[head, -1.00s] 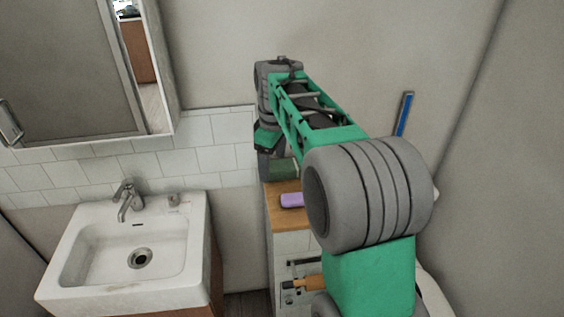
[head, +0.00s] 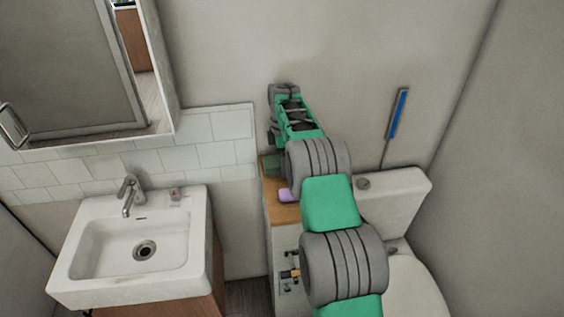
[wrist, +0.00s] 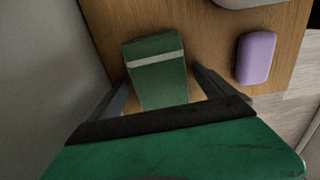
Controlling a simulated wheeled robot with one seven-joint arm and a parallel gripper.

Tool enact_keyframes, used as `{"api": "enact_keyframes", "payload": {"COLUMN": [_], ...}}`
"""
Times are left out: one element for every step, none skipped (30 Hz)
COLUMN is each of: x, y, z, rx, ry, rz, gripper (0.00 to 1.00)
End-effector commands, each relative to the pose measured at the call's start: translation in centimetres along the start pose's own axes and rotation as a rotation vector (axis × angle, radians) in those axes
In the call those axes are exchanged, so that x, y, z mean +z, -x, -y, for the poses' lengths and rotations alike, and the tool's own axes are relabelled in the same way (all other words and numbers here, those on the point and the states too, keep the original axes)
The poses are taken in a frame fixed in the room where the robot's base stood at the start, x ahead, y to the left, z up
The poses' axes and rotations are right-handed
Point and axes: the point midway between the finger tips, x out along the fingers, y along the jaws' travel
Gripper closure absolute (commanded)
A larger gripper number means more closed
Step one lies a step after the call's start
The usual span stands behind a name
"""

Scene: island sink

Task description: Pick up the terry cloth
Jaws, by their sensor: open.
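The terry cloth (wrist: 157,72) looks like a folded dark green block with a pale stripe across it. It lies on the wooden cabinet top (wrist: 115,22). In the head view a small green part of it (head: 271,166) shows beneath my arm's far end. My gripper (wrist: 163,78) is open in the wrist view, with one finger on each side of the cloth. The near end of the cloth is hidden by the gripper body. I cannot tell whether the fingers touch it.
A purple bar (wrist: 256,58) lies on the wood right of the cloth. A wall (wrist: 45,70) rises close on the left. In the head view the toilet (head: 405,195) stands right of the cabinet, and the sink (head: 190,245) is to the left.

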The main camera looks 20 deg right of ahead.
Motion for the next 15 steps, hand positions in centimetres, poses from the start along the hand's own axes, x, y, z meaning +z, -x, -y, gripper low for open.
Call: {"api": "enact_keyframes", "payload": {"x": [-0.01,-0.01,-0.02,-0.02,-0.03,-0.03,-0.04,-0.04,-0.05,-0.05,-0.06,-0.06,-0.06,-0.06,-0.07], "y": [-0.02,-0.02,-0.02,-0.02,-0.02,-0.01,-0.01,0.0,0.0,0.01,0.01,0.01,0.02,0.02,0.02], "z": [-0.02,-0.02,-0.02,-0.02,-0.02,-0.02,-0.02,-0.03,-0.03,-0.03,-0.03,-0.03,-0.03,-0.03,-0.03], "rx": [0.001,0.001,0.001,0.001,0.001,0.001,0.001,0.001,0.001,0.001,0.001,0.001,0.001,0.001,0.001], "ry": [0.0,0.0,0.0,0.0,0.0,0.0,0.0,0.0,0.0,0.0,0.0,0.0,0.0,0.0,0.0], "rz": [0.0,0.0,0.0,0.0,0.0,0.0,0.0,0.0,0.0,0.0,0.0,0.0,0.0,0.0,0.0], "gripper": [0.06,0.06,0.06,0.06,0.07,0.1,0.13,0.15,0.19,0.21,0.24,0.27,0.29,0.32,0.35]}}
